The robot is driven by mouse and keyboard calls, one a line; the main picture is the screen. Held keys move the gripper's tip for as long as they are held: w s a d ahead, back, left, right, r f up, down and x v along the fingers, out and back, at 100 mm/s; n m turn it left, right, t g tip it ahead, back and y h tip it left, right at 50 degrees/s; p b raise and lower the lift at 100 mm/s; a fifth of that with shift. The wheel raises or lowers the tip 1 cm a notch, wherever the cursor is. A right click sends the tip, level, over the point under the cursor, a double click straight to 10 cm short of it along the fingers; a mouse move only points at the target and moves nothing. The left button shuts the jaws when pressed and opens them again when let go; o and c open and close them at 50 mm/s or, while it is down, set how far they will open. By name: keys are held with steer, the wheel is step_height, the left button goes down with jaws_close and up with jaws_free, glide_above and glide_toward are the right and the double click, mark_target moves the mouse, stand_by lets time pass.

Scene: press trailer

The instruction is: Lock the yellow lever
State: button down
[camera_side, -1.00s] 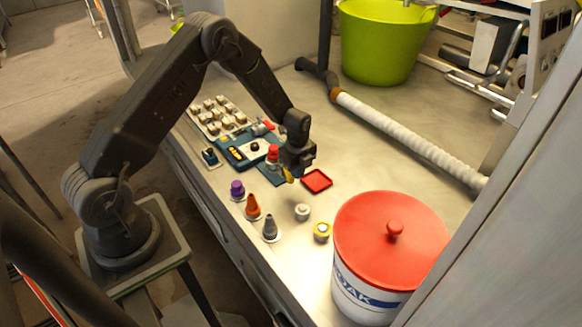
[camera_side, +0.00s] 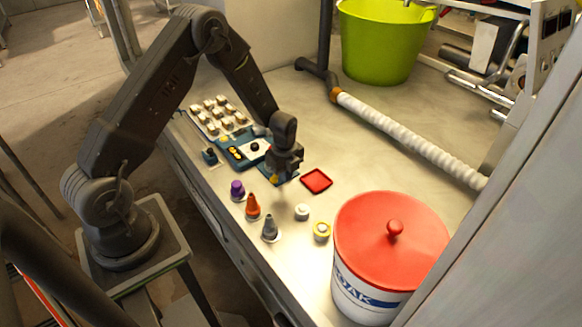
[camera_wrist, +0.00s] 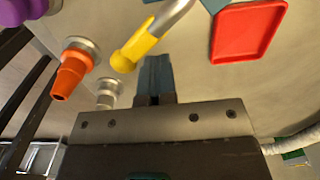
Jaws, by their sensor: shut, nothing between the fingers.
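The yellow lever (camera_wrist: 138,46) has a yellow grip on a grey rod, which runs to a blue plate at the top of the wrist view. In the side view a small yellow part of it (camera_side: 271,178) shows just left of my gripper (camera_side: 284,177). My gripper (camera_wrist: 155,72) is shut and empty, its fingers low beside the yellow grip. I cannot tell whether they touch it. The blue panel (camera_side: 237,152) lies behind my gripper, which hides part of it and the lever's base.
A red square tray (camera_side: 317,181) lies right of my gripper. Purple (camera_side: 237,190), orange (camera_side: 253,207) and grey (camera_side: 270,228) knobs stand along the front edge. White (camera_side: 301,212) and yellow-ringed (camera_side: 321,231) buttons are nearby. A red-lidded bucket (camera_side: 390,245) stands at the right.

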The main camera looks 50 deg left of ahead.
steer(key=shift+s+a, duration=0.5)
steer(key=shift+s, duration=0.3)
steer(key=shift+a, duration=0.1)
steer(key=shift+s+a, duration=0.8)
steer(key=shift+a, duration=0.25)
steer(key=shift+d, duration=0.15)
steer(key=shift+w+d, duration=0.1)
steer(key=shift+d, duration=0.2)
step_height(320, 180, up, 10)
